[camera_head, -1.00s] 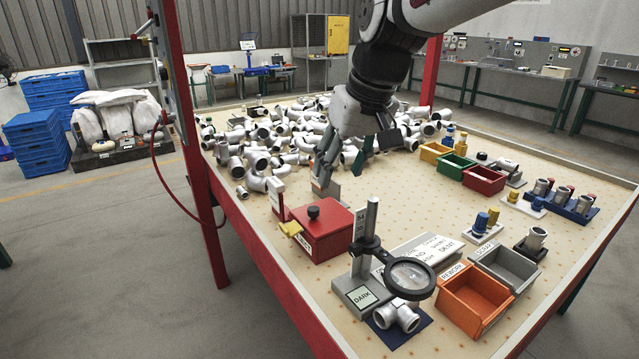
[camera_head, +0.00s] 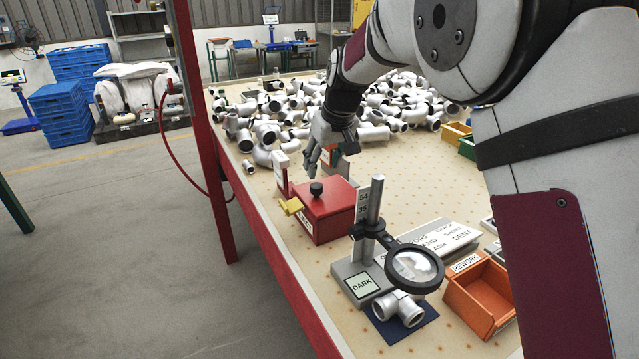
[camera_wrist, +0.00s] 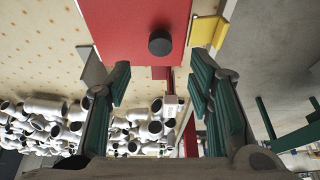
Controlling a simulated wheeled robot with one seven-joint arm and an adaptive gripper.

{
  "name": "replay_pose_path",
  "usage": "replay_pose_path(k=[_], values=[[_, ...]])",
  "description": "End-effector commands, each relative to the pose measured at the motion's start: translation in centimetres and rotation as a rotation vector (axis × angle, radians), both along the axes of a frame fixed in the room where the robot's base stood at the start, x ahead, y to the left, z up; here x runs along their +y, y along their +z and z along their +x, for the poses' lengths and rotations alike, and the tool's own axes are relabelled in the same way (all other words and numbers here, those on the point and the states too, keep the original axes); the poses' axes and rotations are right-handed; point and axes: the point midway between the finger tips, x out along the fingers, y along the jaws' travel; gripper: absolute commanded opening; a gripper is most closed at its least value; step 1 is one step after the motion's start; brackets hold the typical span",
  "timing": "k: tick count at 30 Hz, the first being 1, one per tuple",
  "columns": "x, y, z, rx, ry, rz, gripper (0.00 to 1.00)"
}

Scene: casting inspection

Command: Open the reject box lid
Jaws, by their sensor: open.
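The red reject box (camera_head: 322,221) stands near the left edge of the table, with its lid down. A black round knob (camera_head: 316,188) sits on the lid, and a yellow part (camera_head: 291,205) sticks out at its left side. My gripper (camera_head: 324,158) is open and empty, behind and above the box. In the wrist view the red lid (camera_wrist: 125,30) and the black knob (camera_wrist: 160,43) show beyond my open fingers (camera_wrist: 160,85), apart from them. The yellow part (camera_wrist: 203,30) shows at the right.
A magnifier on a stand (camera_head: 414,267) is in front of the box, above a white pipe fitting (camera_head: 399,308). An orange rework bin (camera_head: 480,296) is to its right. Many pipe castings (camera_head: 270,130) lie piled behind the box.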

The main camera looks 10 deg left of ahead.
Motion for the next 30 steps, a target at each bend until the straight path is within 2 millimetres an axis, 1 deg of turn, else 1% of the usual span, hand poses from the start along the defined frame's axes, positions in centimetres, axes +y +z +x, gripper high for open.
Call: replay_pose_path(k=[1, 6, 12, 18, 26, 27, 29, 30], values=[[0.2, -1.2, 0.3, 0.002, 0.000, -0.002, 0.48], [0.9, -4.1, 1.4, 0.002, -0.001, -0.001, 0.48], [1.4, -6.5, 2.3, 0.000, -0.002, 0.000, 0.48], [1.6, -7.4, 2.6, 0.000, -0.001, 0.000, 0.48], [1.7, -7.4, 2.6, -0.001, -0.001, 0.000, 0.48], [1.7, -7.4, 2.6, -0.001, -0.001, 0.000, 0.39], [1.7, -7.4, 2.6, -0.001, -0.001, 0.000, 0.25], [1.7, -7.4, 2.6, -0.001, -0.001, 0.000, 0.16]])
